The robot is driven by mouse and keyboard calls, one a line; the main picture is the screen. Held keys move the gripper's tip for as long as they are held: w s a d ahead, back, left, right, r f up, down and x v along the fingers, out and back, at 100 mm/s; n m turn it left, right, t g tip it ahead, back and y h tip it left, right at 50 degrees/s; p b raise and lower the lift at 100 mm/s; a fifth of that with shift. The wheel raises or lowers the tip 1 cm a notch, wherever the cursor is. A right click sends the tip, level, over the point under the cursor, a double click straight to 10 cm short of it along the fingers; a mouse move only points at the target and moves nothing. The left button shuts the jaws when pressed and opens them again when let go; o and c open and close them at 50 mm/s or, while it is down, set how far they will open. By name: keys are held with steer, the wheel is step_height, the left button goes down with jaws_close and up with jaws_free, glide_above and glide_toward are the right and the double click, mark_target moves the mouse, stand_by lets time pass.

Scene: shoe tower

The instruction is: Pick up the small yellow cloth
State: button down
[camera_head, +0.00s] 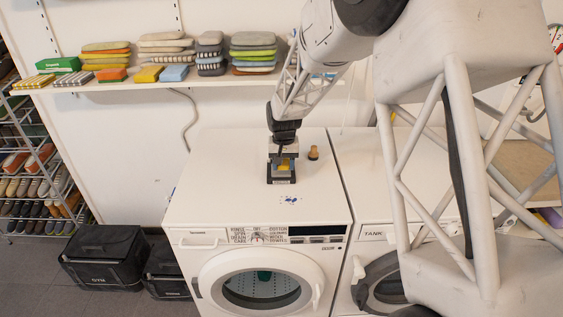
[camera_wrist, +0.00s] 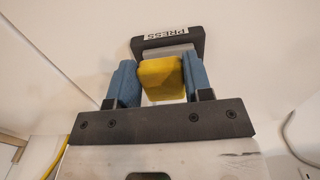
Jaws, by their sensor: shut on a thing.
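The small yellow cloth (camera_wrist: 162,78) is a compact, folded-looking block between the two blue finger pads of my gripper (camera_wrist: 163,82) in the wrist view. Both pads touch its sides, and my gripper is shut on it. In the head view my gripper (camera_head: 283,160) points down over the top of the left washing machine (camera_head: 225,190), with a bit of the yellow cloth (camera_head: 284,164) showing between the fingers. A dark holder labelled PRESS (camera_wrist: 166,36) is just beyond the cloth. I cannot tell whether the cloth still touches the holder or is clear of it.
A small brown-topped object (camera_head: 313,153) stands right of my gripper. A blue-marked patch (camera_head: 292,200) lies in front. A wall shelf (camera_head: 215,81) with stacked folded cloths is behind. A shoe rack (camera_head: 35,175) stands left. The machine top's left side is clear.

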steer(key=s+d+r, duration=0.1)
steer(key=s+d, duration=0.1)
steer(key=s, duration=1)
steer(key=shift+s+d, duration=0.2)
steer(key=shift+s, duration=0.05)
steer(key=shift+r, duration=0.1)
steer(key=c, duration=1.3)
jaws_free()
steer(key=shift+c, duration=0.3)
steer(key=shift+n, duration=0.3)
steer(key=n, duration=0.8)
steer(key=shift+w+d+f, duration=0.15)
steer(key=shift+w+f, duration=0.15)
steer(key=shift+w, duration=0.05)
